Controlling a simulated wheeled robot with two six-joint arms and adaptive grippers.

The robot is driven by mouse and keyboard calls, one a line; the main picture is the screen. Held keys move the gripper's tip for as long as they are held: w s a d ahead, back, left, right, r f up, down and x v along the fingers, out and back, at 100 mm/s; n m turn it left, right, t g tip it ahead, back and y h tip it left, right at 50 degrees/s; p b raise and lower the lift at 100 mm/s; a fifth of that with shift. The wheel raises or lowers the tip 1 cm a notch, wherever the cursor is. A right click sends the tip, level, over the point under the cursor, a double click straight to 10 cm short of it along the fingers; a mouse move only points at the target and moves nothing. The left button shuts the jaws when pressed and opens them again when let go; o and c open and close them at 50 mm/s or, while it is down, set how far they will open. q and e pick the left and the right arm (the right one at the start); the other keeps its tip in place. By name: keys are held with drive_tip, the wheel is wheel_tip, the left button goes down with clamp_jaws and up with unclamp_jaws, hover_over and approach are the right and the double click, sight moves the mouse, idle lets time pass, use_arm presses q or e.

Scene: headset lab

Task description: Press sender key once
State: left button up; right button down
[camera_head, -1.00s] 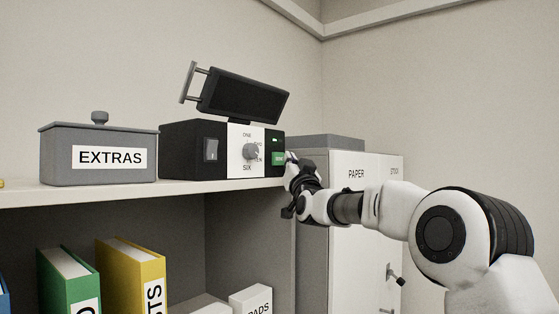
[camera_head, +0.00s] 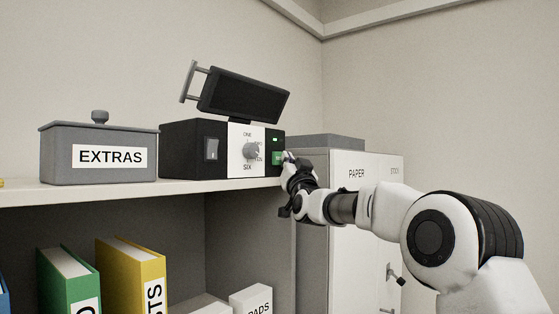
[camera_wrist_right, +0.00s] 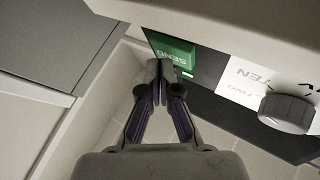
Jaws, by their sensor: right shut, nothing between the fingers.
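The sender is a black box (camera_head: 186,150) with a white and black front, standing on the shelf. Its green key (camera_head: 276,158) is at the right end of the front, below a small lit green light. The key, lettered SEND, also shows in the right wrist view (camera_wrist_right: 172,50), upside down. My right gripper (camera_head: 287,157) is shut and empty, its tips right at the key's right side. In the right wrist view its closed fingertips (camera_wrist_right: 161,68) overlap the key's edge. I cannot tell whether they touch it. My left gripper is not in view.
A dial (camera_head: 251,150) and a rocker switch (camera_head: 211,149) sit left of the key. A tilted black screen (camera_head: 243,96) stands above the box. A grey EXTRAS bin (camera_head: 60,160) is to the left. A cabinet (camera_head: 358,215) stands at the right.

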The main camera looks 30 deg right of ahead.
drive_tip(key=shift+w+a, duration=0.2)
drive_tip(key=shift+w, duration=0.15)
idle(0.8)
drive_tip(key=shift+s+d+b, duration=0.3)
drive_tip(key=shift+s+b, duration=0.45)
drive_tip(key=shift+b, duration=0.05)
drive_tip(key=s+b, duration=0.1)
drive_tip(key=s+d+b, duration=0.1)
drive_tip(key=s, duration=0.1)
drive_tip(key=s+d+b, duration=0.1)
drive_tip(key=b, duration=0.1)
drive_tip(key=shift+s, duration=0.3)
